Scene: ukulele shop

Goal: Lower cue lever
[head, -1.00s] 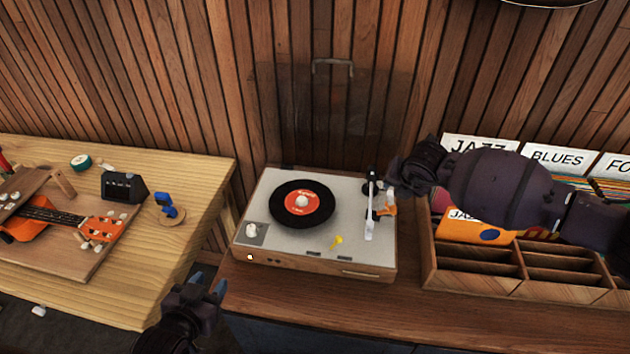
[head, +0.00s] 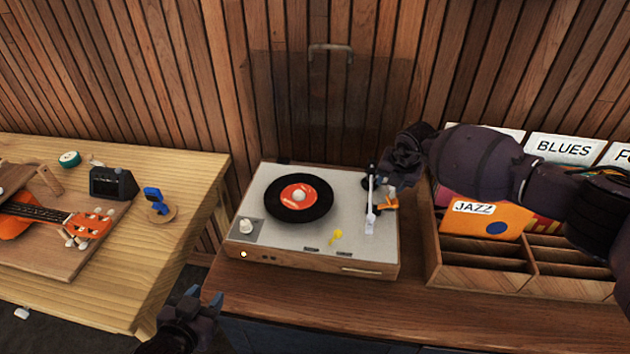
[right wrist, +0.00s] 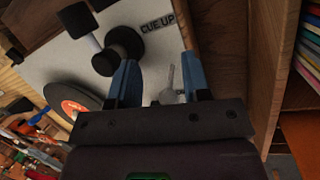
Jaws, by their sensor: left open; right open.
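The turntable (head: 285,234) sits on the wooden counter with a black record (head: 318,208) on its platter. Its tonearm (head: 370,205) runs along the right side of the deck. My right gripper (head: 388,178) is at the tonearm's rear right; its fingertips are hard to make out there. In the right wrist view the right gripper (right wrist: 160,82) is open, with a slim grey lever (right wrist: 170,80) between its blue fingers. The "CUE UP" label (right wrist: 158,22) lies just beyond. Contact with the lever cannot be told. My left gripper (head: 204,300) is open and empty, left of the counter's front.
A divided record crate (head: 480,275) with sleeves stands right of the turntable, under my right arm. The raised clear lid (head: 330,100) is behind the deck. A workbench (head: 150,245) with a ukulele is at left.

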